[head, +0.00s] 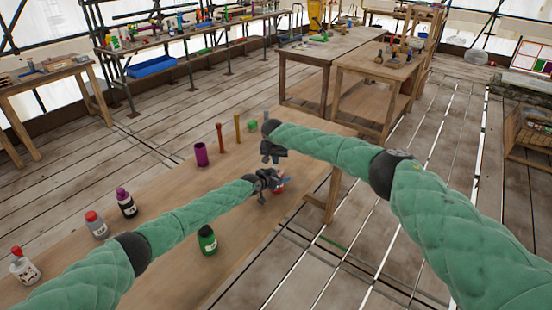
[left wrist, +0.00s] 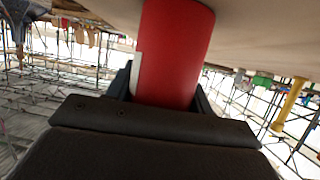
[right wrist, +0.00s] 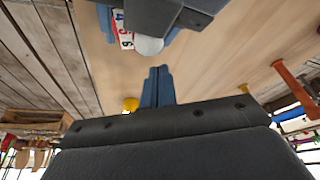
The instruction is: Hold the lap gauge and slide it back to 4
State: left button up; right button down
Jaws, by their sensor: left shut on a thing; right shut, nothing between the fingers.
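The lap gauge is red. In the left wrist view its red body (left wrist: 172,52) stands between the fingers of my left gripper, with a white strip on one edge. In the head view a bit of its red (head: 281,189) shows beside my left gripper (head: 272,182), which is shut on it low over the table. The right wrist view shows its white numbered strip (right wrist: 123,30) and a pale rounded knob (right wrist: 149,46), partly hidden by my left gripper. My right gripper (right wrist: 158,72) is shut and empty, its tips a little apart from the knob. It is above the left gripper in the head view (head: 274,158).
The wooden table (head: 165,215) carries a green bottle (head: 207,240), a purple cup (head: 201,154), an orange-brown tool (head: 220,138), a yellow-brown tool (head: 238,129) and several bottles at the left. The table between the green bottle and my grippers is clear.

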jog(key=shift+s+a, duration=0.15)
jog(key=shift+s, duration=0.8)
